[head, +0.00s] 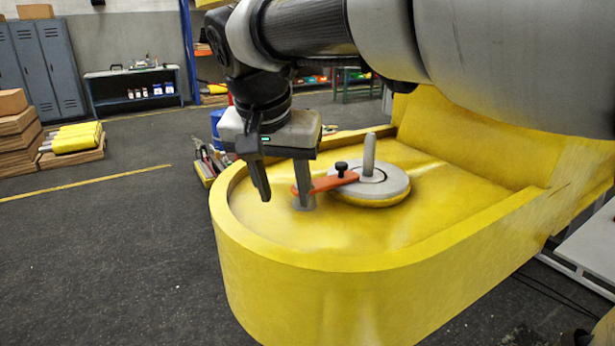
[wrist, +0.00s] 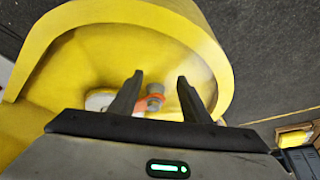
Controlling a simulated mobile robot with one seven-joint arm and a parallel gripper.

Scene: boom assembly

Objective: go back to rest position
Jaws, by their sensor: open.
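My gripper (head: 283,202) hangs from my arm over the yellow boom part (head: 400,262) in the head view, with its two fingers spread apart. It is open and empty. In the wrist view, the fingers (wrist: 160,90) point over the yellow boom part (wrist: 120,52). An orange flat piece (head: 335,182) with a black knob (head: 341,168) reaches from a round grey disc (head: 384,190) to a small grey boss (head: 304,201) near the right fingertip. A grey pin (head: 369,155) stands upright on the disc. Whether the fingertip touches the boss I cannot tell.
The boom part has a raised yellow rim around its floor. Brown boxes (head: 18,130) and a board with yellow cylinders (head: 75,140) lie at the left. Blue lockers (head: 45,65) and a shelf (head: 135,85) stand at the back. The dark floor (head: 110,250) at the left is clear.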

